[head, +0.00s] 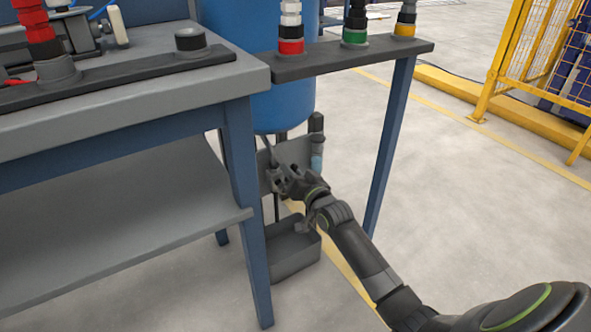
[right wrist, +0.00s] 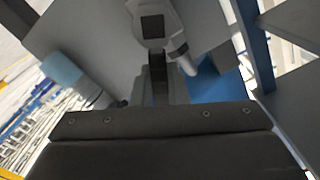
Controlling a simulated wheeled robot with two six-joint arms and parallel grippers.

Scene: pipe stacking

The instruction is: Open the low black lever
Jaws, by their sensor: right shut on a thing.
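My right gripper (head: 285,178) is low under the side shelf, in front of a grey plate below the blue tank. It is shut on the low black lever (head: 268,151). A thin dark bar of the lever shows up and left of the jaws; the gripper hides much of the rest. In the right wrist view the dark lever (right wrist: 158,80) runs from a grey fitting down to the broad dark edge of my gripper (right wrist: 160,125). The fingertips' contact is hidden there. My left gripper is in neither view.
A grey open bin (head: 293,254) stands on the floor just below the gripper. The blue tank (head: 285,105) is above. A table leg (head: 248,200) is close left, a shelf post (head: 391,145) right. A light-blue cylinder (head: 317,158) is beside the plate.

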